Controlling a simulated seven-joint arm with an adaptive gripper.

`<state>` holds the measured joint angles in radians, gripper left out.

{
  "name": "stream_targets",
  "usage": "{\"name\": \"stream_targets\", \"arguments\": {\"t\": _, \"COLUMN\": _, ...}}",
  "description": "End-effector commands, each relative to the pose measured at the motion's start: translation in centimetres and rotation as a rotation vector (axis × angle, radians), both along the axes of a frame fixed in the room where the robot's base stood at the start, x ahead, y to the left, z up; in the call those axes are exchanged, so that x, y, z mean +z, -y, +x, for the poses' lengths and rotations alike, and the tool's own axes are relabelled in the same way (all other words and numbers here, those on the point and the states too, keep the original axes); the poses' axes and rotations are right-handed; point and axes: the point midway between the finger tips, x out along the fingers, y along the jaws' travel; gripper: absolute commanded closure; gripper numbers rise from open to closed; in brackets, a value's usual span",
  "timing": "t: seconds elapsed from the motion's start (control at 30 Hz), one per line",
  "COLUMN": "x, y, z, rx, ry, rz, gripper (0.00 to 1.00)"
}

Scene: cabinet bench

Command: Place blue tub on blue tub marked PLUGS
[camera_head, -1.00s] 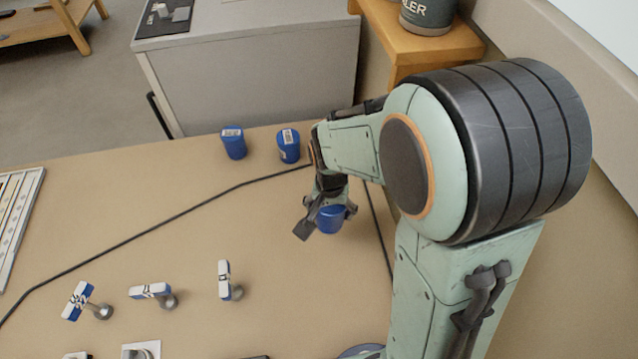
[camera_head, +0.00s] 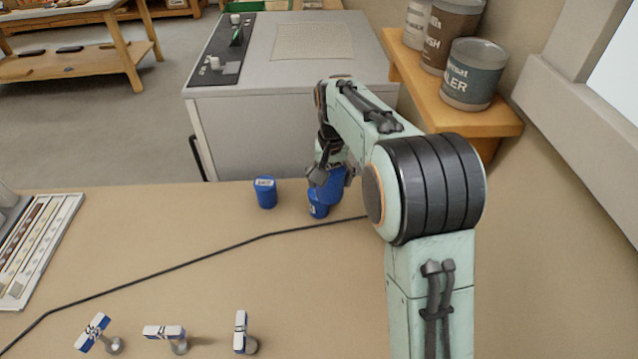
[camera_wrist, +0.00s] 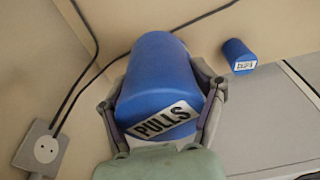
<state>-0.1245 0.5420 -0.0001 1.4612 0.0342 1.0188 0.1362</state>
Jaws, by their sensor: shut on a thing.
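My gripper (camera_head: 331,178) is shut on a blue tub (camera_head: 328,188), with a finger on each side of it. In the wrist view this held tub (camera_wrist: 158,72) fills the middle and its white label reads PULLS. In the head view a second blue tub (camera_head: 318,210) shows just below the held one, mostly hidden by it; I cannot tell whether the two touch, and its label is not readable. A third blue tub (camera_head: 265,193) stands upright on the bench to the left, apart from them. It also shows in the wrist view (camera_wrist: 237,57), its label too small to read surely.
A black cable (camera_head: 190,262) runs across the bench (camera_head: 180,220). Several small labelled pieces (camera_head: 165,333) stand at the front left. A grey cabinet (camera_head: 300,75) is behind the bench. A wooden shelf (camera_head: 505,125) with cans is at the right. A socket plate (camera_wrist: 42,150) shows in the wrist view.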

Motion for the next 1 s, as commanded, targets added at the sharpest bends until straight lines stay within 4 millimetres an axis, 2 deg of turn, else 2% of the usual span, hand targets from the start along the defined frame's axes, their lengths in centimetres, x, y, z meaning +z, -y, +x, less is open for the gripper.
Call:
{"name": "stream_targets", "arguments": {"t": 0.2, "x": -2.6, "y": -0.6, "z": 5.3, "rx": 0.0, "ry": 0.0, "rz": 0.0, "gripper": 0.75}}
{"name": "stream_targets", "arguments": {"t": 0.3, "x": -3.5, "y": -0.8, "z": 7.3, "rx": 0.0, "ry": 0.0, "rz": -0.001, "gripper": 0.75}}
{"name": "stream_targets", "arguments": {"t": 0.4, "x": -6.0, "y": -1.0, "z": 9.1, "rx": -0.001, "ry": -0.001, "rz": -0.001, "gripper": 0.75}}
{"name": "stream_targets", "arguments": {"t": 0.5, "x": -7.5, "y": -1.2, "z": 10.4, "rx": -0.001, "ry": 0.0, "rz": -0.001, "gripper": 0.75}}
{"name": "stream_targets", "arguments": {"t": 0.87, "x": -8.9, "y": -1.3, "z": 11.8, "rx": -0.001, "ry": 0.002, "rz": 0.0, "gripper": 0.75}}
{"name": "stream_targets", "arguments": {"t": 1.0, "x": -10.9, "y": -1.3, "z": 11.8, "rx": -0.001, "ry": -0.003, "rz": -0.001, "gripper": 0.75}}
